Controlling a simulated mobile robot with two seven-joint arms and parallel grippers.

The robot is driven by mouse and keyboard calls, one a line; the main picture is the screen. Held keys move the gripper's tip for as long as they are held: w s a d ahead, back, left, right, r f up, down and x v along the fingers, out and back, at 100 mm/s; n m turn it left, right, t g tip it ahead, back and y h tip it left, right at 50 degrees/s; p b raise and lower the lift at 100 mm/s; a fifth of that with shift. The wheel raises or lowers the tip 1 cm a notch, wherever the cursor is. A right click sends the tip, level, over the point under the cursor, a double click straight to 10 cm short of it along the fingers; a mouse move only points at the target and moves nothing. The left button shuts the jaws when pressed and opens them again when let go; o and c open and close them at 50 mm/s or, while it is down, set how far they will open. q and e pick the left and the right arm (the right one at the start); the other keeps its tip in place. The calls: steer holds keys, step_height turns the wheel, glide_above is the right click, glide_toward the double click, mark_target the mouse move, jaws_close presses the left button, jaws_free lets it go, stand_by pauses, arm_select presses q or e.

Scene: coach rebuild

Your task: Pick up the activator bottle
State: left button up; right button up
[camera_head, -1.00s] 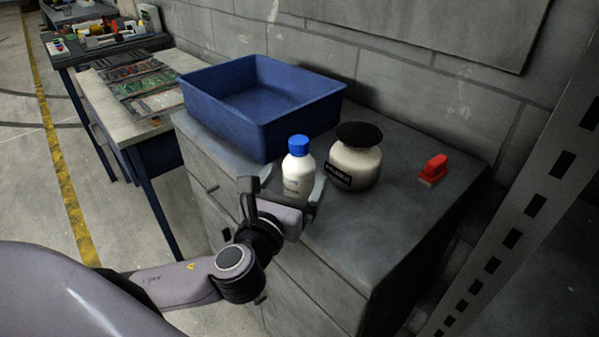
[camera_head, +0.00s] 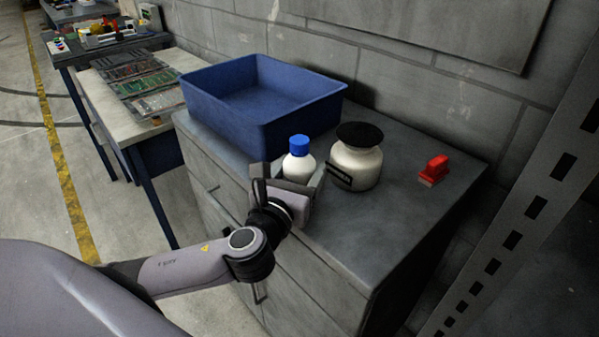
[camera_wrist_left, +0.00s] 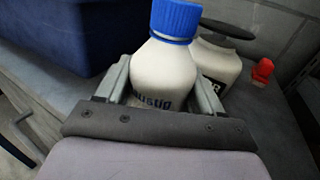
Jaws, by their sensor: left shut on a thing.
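The activator bottle, white with a blue cap (camera_head: 299,165), stands upright on the grey cabinet top (camera_head: 420,215). Its lower part is hidden behind my left gripper (camera_head: 293,177) in the head view. In the left wrist view the bottle (camera_wrist_left: 165,70) sits between the two fingers, and dark lettering shows partly on its front. My left gripper (camera_wrist_left: 163,92) is shut on the bottle, one finger on each side. I cannot tell whether the bottle's base touches the cabinet top. My right gripper is not in view.
A white jar with a black lid (camera_head: 357,165) stands close to the right of the bottle. A blue bin (camera_head: 290,125) is just behind. A red-handled brush (camera_head: 434,170) lies farther right. A wall backs the cabinet. The cabinet top's front right is clear.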

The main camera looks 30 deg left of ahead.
arm_select(q)
step_height(320, 180, up, 20)
steer(key=p, duration=0.5)
